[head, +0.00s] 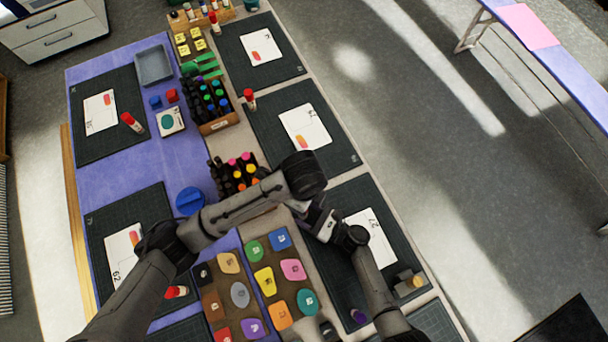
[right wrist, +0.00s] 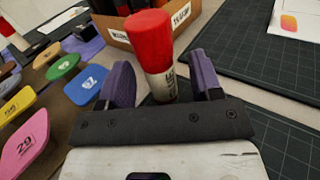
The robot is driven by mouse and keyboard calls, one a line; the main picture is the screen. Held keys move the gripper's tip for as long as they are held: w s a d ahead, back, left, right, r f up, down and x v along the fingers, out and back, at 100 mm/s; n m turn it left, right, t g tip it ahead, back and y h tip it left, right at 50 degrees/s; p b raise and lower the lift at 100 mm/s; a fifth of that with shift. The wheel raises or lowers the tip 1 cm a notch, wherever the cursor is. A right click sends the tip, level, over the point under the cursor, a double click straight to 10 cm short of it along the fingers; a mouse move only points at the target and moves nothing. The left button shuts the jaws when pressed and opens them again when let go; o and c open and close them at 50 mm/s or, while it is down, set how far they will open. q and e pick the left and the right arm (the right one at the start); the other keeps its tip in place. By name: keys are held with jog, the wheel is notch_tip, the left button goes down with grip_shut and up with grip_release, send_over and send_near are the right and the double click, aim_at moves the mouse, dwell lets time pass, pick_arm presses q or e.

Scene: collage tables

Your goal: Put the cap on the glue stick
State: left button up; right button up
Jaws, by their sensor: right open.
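In the right wrist view, a glue stick (right wrist: 158,84) with a white body stands nearly upright, and a red cap (right wrist: 149,38) covers its top. The purple fingers of my right gripper (right wrist: 160,70) are open on either side of it, with a gap visible. In the head view, my right gripper (head: 314,217) is low over the table, right of the coloured tiles. My left arm crosses above there and hides the glue stick.
A box of bottles (head: 247,193) stands just ahead, and its labelled side (right wrist: 122,35) shows in the right wrist view. Coloured tiles (head: 264,280) lie to the left. A green cutting mat (head: 343,197) lies to the right.

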jog(key=v, duration=1)
jog(key=shift+s+d+f+b, duration=0.1)
jog(key=shift+s+d+b, duration=0.1)
jog(key=shift+d+b, duration=0.1)
